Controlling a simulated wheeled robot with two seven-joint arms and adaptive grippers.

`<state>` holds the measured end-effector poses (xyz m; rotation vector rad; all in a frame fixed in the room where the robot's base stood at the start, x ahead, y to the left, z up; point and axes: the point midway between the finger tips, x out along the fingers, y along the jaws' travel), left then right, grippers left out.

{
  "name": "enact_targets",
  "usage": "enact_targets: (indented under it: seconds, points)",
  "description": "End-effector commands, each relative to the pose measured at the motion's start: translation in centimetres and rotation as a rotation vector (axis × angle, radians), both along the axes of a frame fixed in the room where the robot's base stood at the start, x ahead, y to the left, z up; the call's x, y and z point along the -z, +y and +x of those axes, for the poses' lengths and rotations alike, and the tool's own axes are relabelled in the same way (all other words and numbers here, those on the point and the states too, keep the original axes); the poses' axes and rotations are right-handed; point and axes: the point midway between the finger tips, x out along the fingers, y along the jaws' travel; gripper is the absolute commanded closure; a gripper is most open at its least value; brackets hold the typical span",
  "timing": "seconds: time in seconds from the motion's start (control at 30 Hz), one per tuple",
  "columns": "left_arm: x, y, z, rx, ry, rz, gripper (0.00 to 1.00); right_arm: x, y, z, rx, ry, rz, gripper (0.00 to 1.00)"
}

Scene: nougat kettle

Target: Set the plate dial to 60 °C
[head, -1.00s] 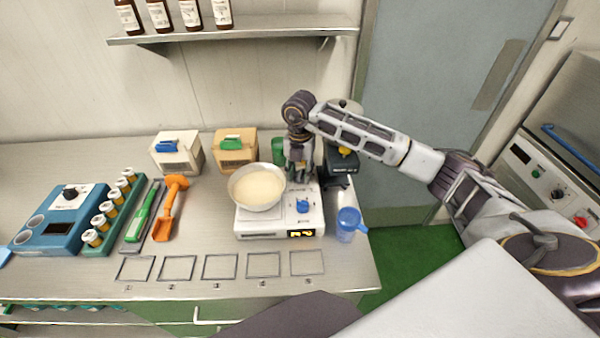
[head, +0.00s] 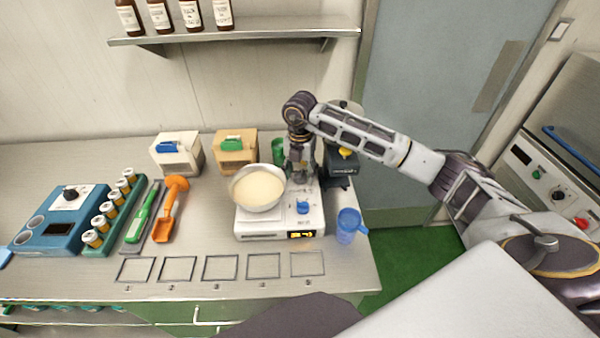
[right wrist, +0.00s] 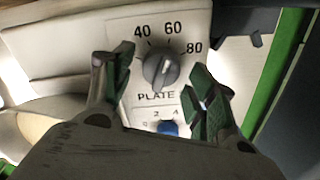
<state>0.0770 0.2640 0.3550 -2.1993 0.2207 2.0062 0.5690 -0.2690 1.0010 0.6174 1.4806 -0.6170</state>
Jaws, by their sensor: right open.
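The plate dial (right wrist: 160,71) is a dark grey knob on a white panel in the right wrist view, with 40, 60 and 80 printed around its top and PLATE below. Its pale pointer line leans slightly right of upright, roughly toward 60; the exact setting is hard to tell. My right gripper (right wrist: 155,88) is open, with one green-padded finger on each side of the knob and visible gaps. In the head view my right gripper (head: 301,182) hangs over the back right of the white hot plate (head: 262,228) and hides the dial. My left gripper is not in view.
A bowl of cream-coloured mix (head: 258,188) stands on the plate, close left of my gripper. A blue knob (head: 303,207) is at its front. A blue jug (head: 348,226) stands right, and a dark device (head: 340,165) behind right. The marked squares in front are empty.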

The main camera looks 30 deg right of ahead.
Motion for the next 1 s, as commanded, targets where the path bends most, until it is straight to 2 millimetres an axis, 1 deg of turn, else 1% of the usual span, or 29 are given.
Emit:
enact_targets:
  seconds: [0.17, 0.37, 0.57, 1.0]
  points:
    - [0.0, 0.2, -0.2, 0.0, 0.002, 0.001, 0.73, -0.1, 0.0, 0.0, -0.001, 0.0, 0.0, 0.43]
    - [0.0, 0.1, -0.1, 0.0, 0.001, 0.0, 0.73, -1.1, 0.0, 0.0, -0.001, -0.001, 0.001, 0.43]
    - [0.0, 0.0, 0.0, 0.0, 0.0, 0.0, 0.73, -3.4, 0.0, 0.1, -0.001, -0.003, 0.0, 0.43]
    - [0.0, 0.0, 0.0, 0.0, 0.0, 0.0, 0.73, -9.8, 0.0, 0.1, 0.0, -0.002, 0.001, 0.43]
